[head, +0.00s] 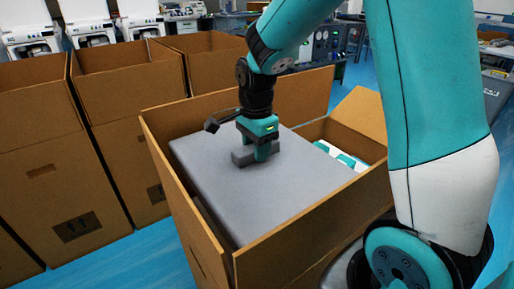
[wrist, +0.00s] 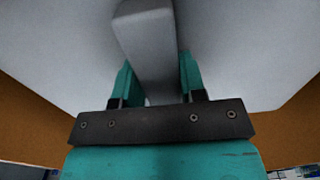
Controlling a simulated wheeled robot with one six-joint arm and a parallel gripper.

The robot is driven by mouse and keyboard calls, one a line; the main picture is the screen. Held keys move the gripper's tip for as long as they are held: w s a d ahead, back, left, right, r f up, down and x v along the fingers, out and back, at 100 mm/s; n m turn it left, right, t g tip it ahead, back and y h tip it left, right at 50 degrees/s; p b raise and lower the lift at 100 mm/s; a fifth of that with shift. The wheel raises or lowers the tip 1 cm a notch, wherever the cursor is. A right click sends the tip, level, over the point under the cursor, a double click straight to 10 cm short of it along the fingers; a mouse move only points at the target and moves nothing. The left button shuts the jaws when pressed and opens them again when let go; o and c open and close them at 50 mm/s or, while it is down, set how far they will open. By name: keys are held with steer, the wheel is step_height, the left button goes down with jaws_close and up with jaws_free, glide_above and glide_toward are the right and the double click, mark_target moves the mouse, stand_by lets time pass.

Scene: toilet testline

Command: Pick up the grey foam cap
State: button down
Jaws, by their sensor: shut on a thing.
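The grey foam cap (head: 275,195) is a broad flat slab lying inside an open cardboard box, a little below the box's rim. A raised grey bar (head: 243,156) stands up from its top. My gripper (head: 262,152) is over the cap with its teal fingers on either side of this bar. In the wrist view the bar (wrist: 147,50) runs between the two fingers (wrist: 158,85), and the cap's flat top (wrist: 60,50) spreads to both sides. The gripper is shut on the bar. The fingertips are partly hidden in the head view.
The cardboard box (head: 300,240) surrounds the cap, with a flap (head: 364,118) folded out at the right. White and teal items (head: 340,155) show in the box beside the cap. More open boxes (head: 130,100) stand behind and left. Blue floor shows between them.

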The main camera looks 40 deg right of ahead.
step_height(320, 180, up, 17)
steer(key=p, duration=1.5)
steer(key=shift+r, duration=0.15)
